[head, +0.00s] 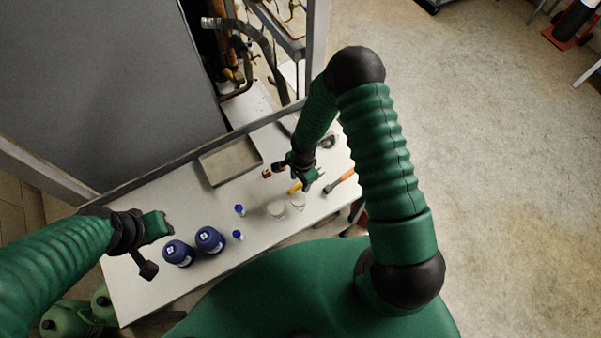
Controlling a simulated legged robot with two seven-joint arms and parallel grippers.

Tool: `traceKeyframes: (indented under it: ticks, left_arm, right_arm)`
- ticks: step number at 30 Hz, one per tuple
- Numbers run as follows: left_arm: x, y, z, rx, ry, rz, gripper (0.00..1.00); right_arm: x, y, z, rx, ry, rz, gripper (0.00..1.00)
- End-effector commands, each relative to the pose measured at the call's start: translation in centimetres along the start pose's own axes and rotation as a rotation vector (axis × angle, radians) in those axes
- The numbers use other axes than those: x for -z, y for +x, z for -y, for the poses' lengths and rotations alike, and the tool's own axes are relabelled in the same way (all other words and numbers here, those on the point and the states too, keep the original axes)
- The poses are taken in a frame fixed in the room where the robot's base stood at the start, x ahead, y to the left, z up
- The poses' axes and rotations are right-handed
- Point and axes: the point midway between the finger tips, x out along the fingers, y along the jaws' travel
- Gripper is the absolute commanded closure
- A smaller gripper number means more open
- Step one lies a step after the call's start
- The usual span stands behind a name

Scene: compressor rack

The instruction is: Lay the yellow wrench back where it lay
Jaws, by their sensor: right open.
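A small yellow piece, which looks like the yellow wrench (294,188), shows on the white table just beside my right gripper (312,181). The gripper and its wrist hide most of it, so I cannot tell its full outline or whether the gripper touches it. My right gripper is open, low over the right part of the table. My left gripper (165,229) is over the left part of the table, near the dark blue bottles; its jaws are too unclear to read.
Two dark blue bottles (209,239) and two small blue-capped items stand on the table (150,283). Two clear jars (277,208) and an orange-handled tool (347,176) are near my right gripper. A shallow grey tray (230,161) lies at the back, beside the rack frame.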

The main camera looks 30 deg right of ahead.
Motion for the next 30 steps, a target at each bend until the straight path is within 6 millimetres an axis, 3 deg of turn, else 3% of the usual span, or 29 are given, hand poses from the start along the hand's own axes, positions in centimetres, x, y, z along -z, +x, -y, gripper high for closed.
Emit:
traceKeyframes:
  ticks: [16,21,30]
  left_arm:
    - [-0.5,1.9,0.0,0.000,0.000,0.000,0.64]
    - [-0.5,2.0,0.0,0.000,0.000,0.000,0.64]
    - [-0.5,1.9,0.0,0.000,0.000,0.000,0.64]
  right_arm:
    - [0.1,-13.9,0.2,0.003,-0.001,-0.001,0.54]
    - [0.0,-15.8,0.1,0.000,0.001,0.001,0.54]
    - [0.0,-16.0,0.1,-0.002,-0.001,0.002,0.54]
